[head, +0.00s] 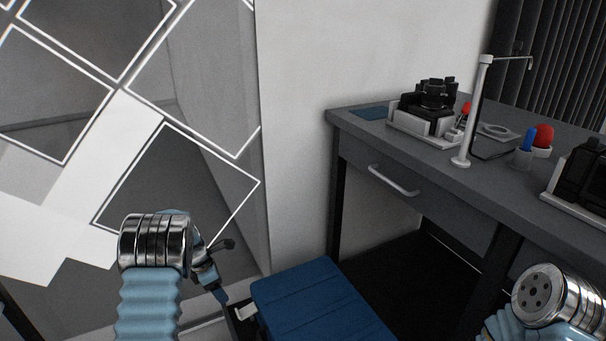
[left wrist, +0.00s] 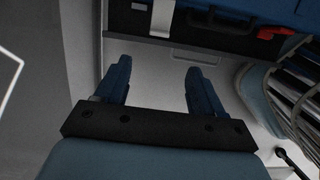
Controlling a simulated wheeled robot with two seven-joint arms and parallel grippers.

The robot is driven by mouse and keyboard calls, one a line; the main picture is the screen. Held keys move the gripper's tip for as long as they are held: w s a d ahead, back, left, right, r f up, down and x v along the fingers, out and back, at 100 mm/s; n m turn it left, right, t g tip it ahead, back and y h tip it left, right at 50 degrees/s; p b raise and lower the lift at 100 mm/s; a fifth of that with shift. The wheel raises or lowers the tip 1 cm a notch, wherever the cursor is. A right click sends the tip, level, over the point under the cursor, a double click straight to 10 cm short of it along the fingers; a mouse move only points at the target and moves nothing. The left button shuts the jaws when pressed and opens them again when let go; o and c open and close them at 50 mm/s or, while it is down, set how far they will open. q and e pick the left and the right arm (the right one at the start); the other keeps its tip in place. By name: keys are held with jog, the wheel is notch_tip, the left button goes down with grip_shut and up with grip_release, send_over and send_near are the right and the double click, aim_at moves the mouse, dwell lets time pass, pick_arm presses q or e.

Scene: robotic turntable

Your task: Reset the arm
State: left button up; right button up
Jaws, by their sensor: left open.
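My left arm (head: 152,245) comes up from the bottom left of the head view, its metal joint bent over. My left gripper (head: 221,291) hangs low behind it, small and partly hidden, beside a blue padded seat-like top. In the left wrist view both blue fingers of my left gripper (left wrist: 160,82) stand wide apart with nothing between them. My right arm (head: 548,298) shows only as a metal joint at the bottom right. My right gripper is out of view.
A grey desk (head: 440,180) with a drawer stands at the right. It carries black devices (head: 434,97), a white stand (head: 480,105) and small red and blue items. The blue top (head: 318,300) is at bottom centre. A patterned wall panel (head: 180,185) is at the left.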

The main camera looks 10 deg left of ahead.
pick_arm(q)
jog(key=s+d+f+m+g, duration=0.2)
jog(key=s+d+f+m, duration=0.9)
jog(key=s+f, duration=0.35)
jog(key=s+d+r+m+t+h, duration=0.1)
jog(key=s+d+m+h, duration=0.1)
jog(key=s+d+m, duration=1)
jog(key=shift+s+d+r+m, duration=0.3)
jog(key=shift+s+d, duration=0.5)
jog(key=shift+d, duration=0.15)
